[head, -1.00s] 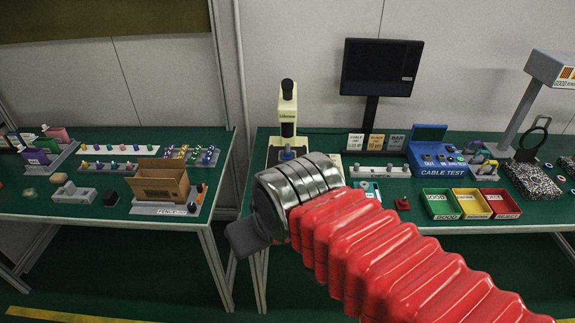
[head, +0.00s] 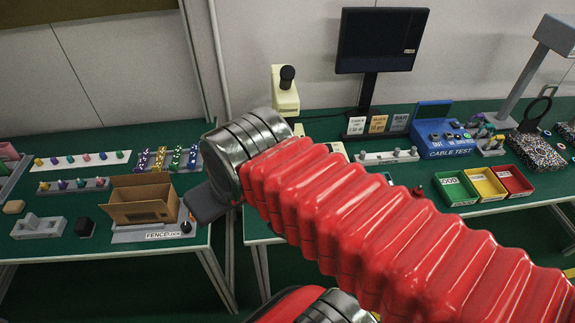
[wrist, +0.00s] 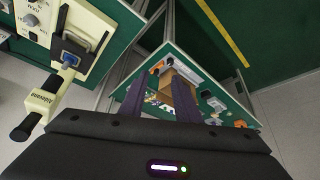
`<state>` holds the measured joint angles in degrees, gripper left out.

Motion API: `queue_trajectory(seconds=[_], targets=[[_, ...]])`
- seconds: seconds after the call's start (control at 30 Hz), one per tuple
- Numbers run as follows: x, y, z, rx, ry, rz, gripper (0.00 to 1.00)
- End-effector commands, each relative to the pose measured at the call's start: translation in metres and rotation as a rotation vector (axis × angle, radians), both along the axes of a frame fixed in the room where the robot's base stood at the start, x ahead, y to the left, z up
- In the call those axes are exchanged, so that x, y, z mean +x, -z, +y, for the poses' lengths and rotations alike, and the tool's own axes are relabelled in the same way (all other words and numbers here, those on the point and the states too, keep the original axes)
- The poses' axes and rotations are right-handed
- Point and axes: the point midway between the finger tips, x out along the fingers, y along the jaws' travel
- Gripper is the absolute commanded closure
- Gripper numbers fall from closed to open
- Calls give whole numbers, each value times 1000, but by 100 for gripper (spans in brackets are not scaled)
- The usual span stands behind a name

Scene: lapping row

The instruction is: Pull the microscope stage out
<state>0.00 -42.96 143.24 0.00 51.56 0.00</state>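The cream microscope (head: 285,98) stands at the left end of the right-hand bench, its lower part hidden behind my arm in the head view. In the wrist view the microscope (wrist: 44,98) lies at the upper left, its dark eyepiece pointing down-left. Its stage area, with a blue piece (wrist: 70,57) on a grey plate, shows near the head of the microscope. My gripper (wrist: 157,95) is open, its two dark fingers apart with nothing between them. It is to the right of the microscope in the wrist view, apart from it. My gripper's fingers cannot be made out in the head view.
A cardboard box (head: 142,203) stands on the left bench among small parts. On the right bench are a blue cable tester (head: 441,135), a monitor (head: 381,42) and green, yellow and red bins (head: 484,184). A floor gap separates the benches.

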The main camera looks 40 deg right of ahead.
Motion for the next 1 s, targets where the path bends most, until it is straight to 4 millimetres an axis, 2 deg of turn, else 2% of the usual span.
queue_trajectory(seconds=[0.47, 0.67, 0.77, 1.0], targets=[[0, 0, 0, 0, -1, 0, 71], [6, 0, -3, -21, -34, 23, 71], [13, 2, -13, -43, -77, 50, 71], [35, 7, -50, -95, -229, 121, 71]])
